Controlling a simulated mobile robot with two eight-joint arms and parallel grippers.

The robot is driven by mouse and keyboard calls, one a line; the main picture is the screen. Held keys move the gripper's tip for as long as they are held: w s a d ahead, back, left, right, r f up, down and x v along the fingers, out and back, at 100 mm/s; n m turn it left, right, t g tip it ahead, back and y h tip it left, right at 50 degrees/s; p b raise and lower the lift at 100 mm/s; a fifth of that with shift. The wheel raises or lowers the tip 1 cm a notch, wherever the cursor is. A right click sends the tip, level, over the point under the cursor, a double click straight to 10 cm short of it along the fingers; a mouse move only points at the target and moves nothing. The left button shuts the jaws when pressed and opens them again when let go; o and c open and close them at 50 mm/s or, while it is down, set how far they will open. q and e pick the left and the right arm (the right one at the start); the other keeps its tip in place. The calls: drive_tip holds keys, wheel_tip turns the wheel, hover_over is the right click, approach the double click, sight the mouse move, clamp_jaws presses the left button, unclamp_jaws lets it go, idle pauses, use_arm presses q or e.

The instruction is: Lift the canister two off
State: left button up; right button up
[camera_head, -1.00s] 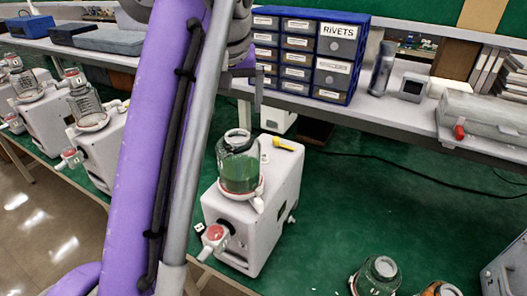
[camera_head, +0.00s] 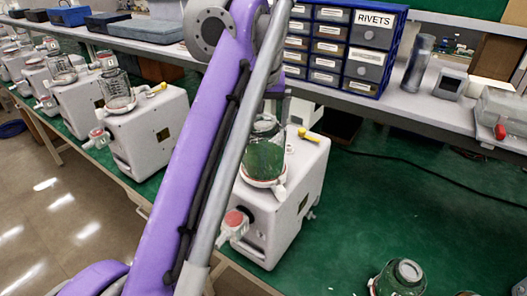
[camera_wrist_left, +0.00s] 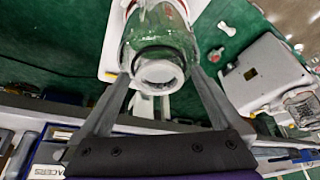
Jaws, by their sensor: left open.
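A glass canister with green contents (camera_head: 264,158) stands upright on a white pump (camera_head: 290,200) in the head view, partly hidden behind my left arm. In the left wrist view the same canister (camera_wrist_left: 160,40) shows with its round pale mouth towards the camera. My left gripper (camera_wrist_left: 160,74) is open, with one finger on each side of the canister's mouth end. I cannot tell whether the fingers touch the glass. In the head view this gripper (camera_head: 277,106) is mostly hidden behind the arm, just above the canister. My right gripper is not in view.
Another white pump with a clear canister (camera_head: 118,90) stands to the left, with several more behind. Loose canisters (camera_head: 400,279) stand at the lower right. A blue drawer cabinet (camera_head: 398,45) stands on the shelf behind.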

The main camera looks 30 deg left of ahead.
use_arm(q)
drive_tip(key=shift+w, duration=0.1)
drive_tip(key=shift+c, duration=0.2)
clamp_jaws()
idle(0.4)
